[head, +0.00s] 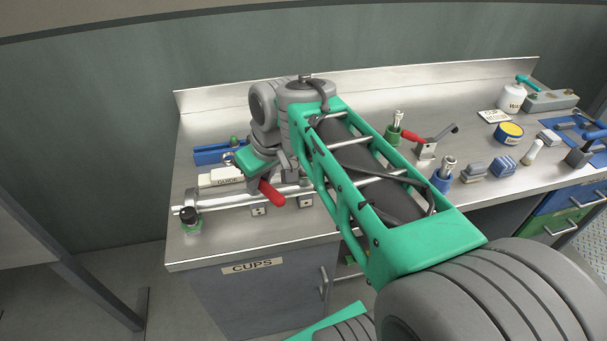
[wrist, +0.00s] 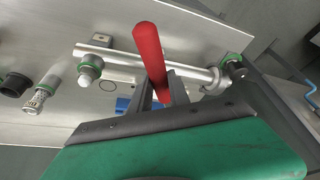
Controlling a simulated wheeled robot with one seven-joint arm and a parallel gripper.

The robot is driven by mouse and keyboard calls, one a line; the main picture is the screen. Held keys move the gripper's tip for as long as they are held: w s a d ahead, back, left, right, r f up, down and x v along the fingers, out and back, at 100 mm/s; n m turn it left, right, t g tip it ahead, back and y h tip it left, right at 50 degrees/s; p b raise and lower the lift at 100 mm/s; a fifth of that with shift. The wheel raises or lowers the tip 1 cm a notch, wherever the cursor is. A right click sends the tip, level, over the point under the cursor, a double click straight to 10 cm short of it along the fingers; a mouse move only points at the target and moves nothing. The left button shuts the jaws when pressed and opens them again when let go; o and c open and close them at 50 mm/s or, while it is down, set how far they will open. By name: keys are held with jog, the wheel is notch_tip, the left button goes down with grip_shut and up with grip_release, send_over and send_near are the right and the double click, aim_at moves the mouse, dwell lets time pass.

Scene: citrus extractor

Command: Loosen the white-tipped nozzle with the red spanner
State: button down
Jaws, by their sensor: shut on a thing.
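My gripper (head: 258,180) is shut on the red spanner, whose red handle (wrist: 148,50) stands out between the two fingers in the wrist view. The handle also shows in the head view (head: 271,194), above the metal tube. The spanner's jaw end is hidden, so I cannot tell whether it touches a nozzle. The white-tipped nozzle (wrist: 90,68), with a green ring, sits left of the handle near one end of the tube (wrist: 190,72) in the wrist view. The head view hides it behind my arm. A black-tipped nozzle (wrist: 234,70) is at the tube's other end.
Blue trays (head: 210,155) and a white guide block (head: 220,177) lie behind the tube. The bench's front edge is close to the tube.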

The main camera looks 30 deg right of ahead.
aim_at(279, 194)
jog(key=shift+s+d+n+y+p, duration=0.2)
jog(key=shift+s+d+n+y, duration=0.1)
jog(key=shift+s+n, duration=0.55)
jog(key=shift+s+d+n+y+p, duration=0.2)
jog(key=shift+s+d+n+y, duration=0.1)
jog(key=shift+s+n, duration=0.55)
dwell(0.7)
jog(key=shift+s+d+n+g+y+p, duration=0.3)
jog(key=shift+s+d+n+g+p, duration=0.15)
jog(key=shift+s+n, duration=0.5)
dwell(0.5)
jog(key=shift+s+d+n+g+y, duration=0.3)
jog(key=shift+s+d+n, duration=0.5)
jog(key=shift+n, duration=0.35)
dwell(0.3)
